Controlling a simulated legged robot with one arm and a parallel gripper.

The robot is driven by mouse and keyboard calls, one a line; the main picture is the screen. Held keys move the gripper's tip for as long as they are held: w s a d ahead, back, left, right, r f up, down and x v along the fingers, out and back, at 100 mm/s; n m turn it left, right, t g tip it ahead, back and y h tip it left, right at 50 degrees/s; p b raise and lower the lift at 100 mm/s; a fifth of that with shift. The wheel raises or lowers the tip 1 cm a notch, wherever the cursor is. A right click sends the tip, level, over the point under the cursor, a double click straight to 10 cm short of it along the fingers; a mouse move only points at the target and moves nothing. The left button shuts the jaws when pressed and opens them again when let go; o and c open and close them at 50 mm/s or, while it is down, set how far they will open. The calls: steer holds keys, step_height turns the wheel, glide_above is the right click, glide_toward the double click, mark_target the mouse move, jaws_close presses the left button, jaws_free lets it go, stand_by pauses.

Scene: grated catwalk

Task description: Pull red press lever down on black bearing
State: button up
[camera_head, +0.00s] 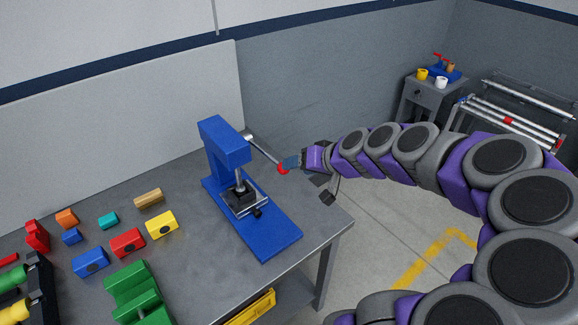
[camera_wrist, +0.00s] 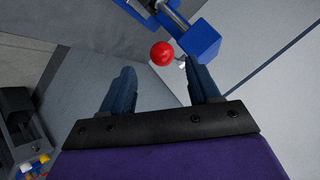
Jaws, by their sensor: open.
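The blue press (camera_head: 225,150) stands on the grey workbench. Its lever (camera_head: 264,152) is a metal rod slanting down to the right, ending in a red ball knob (camera_head: 283,169). The black bearing (camera_head: 240,196) sits on the press bed under the ram, partly hidden by it. My gripper (camera_head: 291,162) is at the lever's end, to the right of the press. In the wrist view my gripper (camera_wrist: 163,74) is open, and the red knob (camera_wrist: 162,53) shows between its fingertips and a little beyond them. Whether a finger touches the knob is not clear.
Several coloured blocks (camera_head: 127,242) and a green fixture (camera_head: 137,294) lie on the workbench (camera_head: 190,268) left of the press. A small grey cabinet (camera_head: 428,97) and a roller rack (camera_head: 510,118) stand at the back right. Open floor lies right of the bench.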

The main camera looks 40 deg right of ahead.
steer(key=v, duration=0.9)
steer(key=shift+s+p, duration=0.3)
steer(key=shift+p, duration=0.15)
steer(key=shift+d+r, duration=0.1)
steer(key=shift+r, duration=0.05)
steer(key=s+a+f+n+g, duration=0.1)
steer(key=a+g, duration=0.1)
steer(key=a, duration=0.5)
steer(key=s+a+f+n+g+y, duration=0.1)
steer(key=s+a+f+n+g, duration=0.1)
steer(key=a, duration=0.4)
steer(key=s+a+f+n+g, duration=0.1)
steer(key=a+g, duration=0.2)
steer(key=a, duration=0.4)
steer(key=s+a+f+g+h, duration=0.1)
steer(key=s+a+g, duration=0.1)
steer(key=s, duration=0.5)
steer(key=s+a+f+n+g+h, duration=0.1)
steer(key=s+a+f+g+h, duration=0.1)
steer(key=s, duration=0.5)
steer(key=shift+s+a+f+n+g, duration=0.15)
steer(key=shift+s+a+n+g, duration=0.15)
steer(key=shift+a, duration=0.15)
steer(key=shift+w, duration=0.1)
